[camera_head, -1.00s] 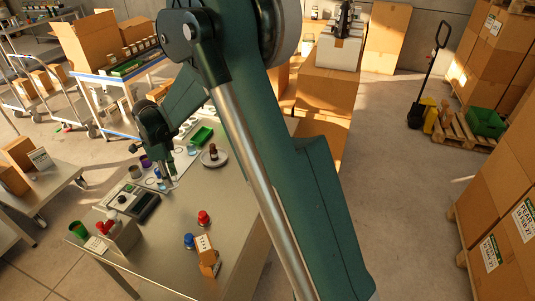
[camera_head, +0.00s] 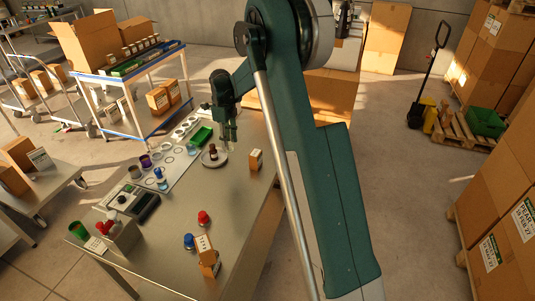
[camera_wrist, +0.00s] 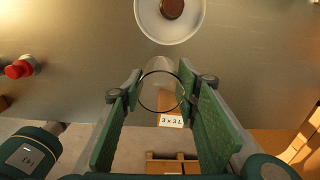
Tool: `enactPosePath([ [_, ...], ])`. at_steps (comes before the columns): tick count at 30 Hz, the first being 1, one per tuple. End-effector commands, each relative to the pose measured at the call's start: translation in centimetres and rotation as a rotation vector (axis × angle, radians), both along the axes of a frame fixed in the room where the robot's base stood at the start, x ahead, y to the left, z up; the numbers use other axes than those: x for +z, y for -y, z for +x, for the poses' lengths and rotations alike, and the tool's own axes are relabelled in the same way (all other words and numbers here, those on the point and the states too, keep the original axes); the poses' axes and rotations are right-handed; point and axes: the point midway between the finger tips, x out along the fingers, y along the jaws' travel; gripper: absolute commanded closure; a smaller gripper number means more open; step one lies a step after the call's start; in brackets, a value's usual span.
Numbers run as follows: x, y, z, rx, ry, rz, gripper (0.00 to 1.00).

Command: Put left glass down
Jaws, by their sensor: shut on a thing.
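My gripper (camera_head: 231,137) is over the far right part of the metal table in the head view, near the white plate (camera_head: 222,161). In the wrist view my gripper (camera_wrist: 160,95) has its green pads on both sides of a clear glass (camera_wrist: 161,90), whose round dark rim shows. The glass is held between the pads. In the head view I cannot make the glass out clearly. The plate (camera_wrist: 168,34) with a brown-capped bottle (camera_wrist: 172,8) lies just beyond the glass in the wrist view.
A small carton (camera_head: 256,160) stands near the table's right edge. Bare metal lies in the middle.

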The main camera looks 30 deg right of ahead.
Motion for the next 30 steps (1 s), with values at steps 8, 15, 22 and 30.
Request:
enactPosePath([
  [8,0.0,9.5,1.1,-0.162,-0.003,0.002,0.82],
  [15,-0.1,16.5,1.3,-0.281,-0.006,0.004,0.82],
  [22,-0.1,20.1,1.2,-0.342,-0.007,0.005,0.82],
  [30,-0.1,20.9,1.2,-0.355,-0.007,0.005,0.82],
])
